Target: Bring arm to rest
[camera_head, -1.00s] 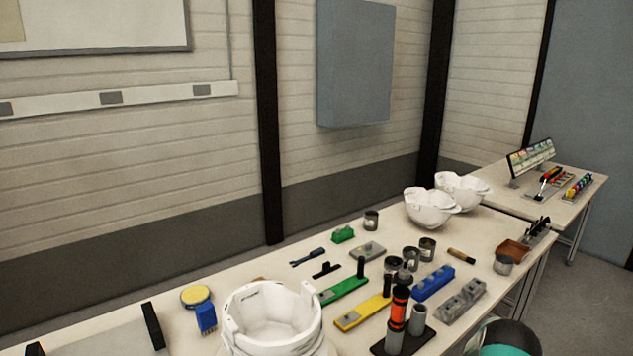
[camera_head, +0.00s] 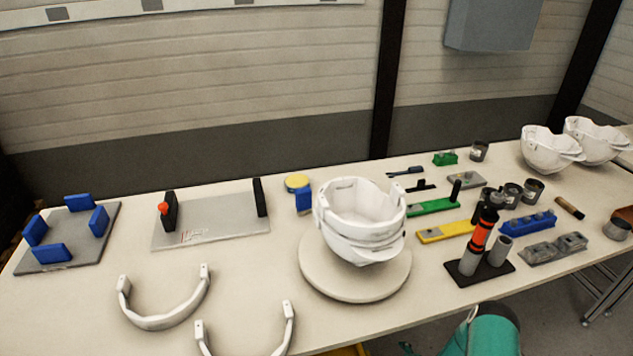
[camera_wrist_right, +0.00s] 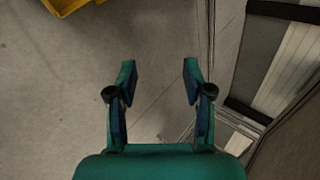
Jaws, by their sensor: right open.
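My right gripper (camera_wrist_right: 160,88) is open in the right wrist view, with bare floor between and beyond its fingers and nothing held. In the head view only a teal part of my right arm (camera_head: 485,330) shows at the bottom edge, in front of the table (camera_head: 270,290); its fingers are not seen there. My left gripper is in no view. A white helmet shell (camera_head: 360,218) sits on a round pale stand (camera_head: 340,278) near the table's front edge, apart from my arm.
Two white curved bands (camera_head: 165,318) lie at the front left. A grey plate with blue blocks (camera_head: 70,235) and a grey plate with black uprights (camera_head: 215,220) lie behind. Tools and a black stand (camera_head: 480,270) crowd the right. A yellow bin (camera_wrist_right: 65,5) is on the floor.

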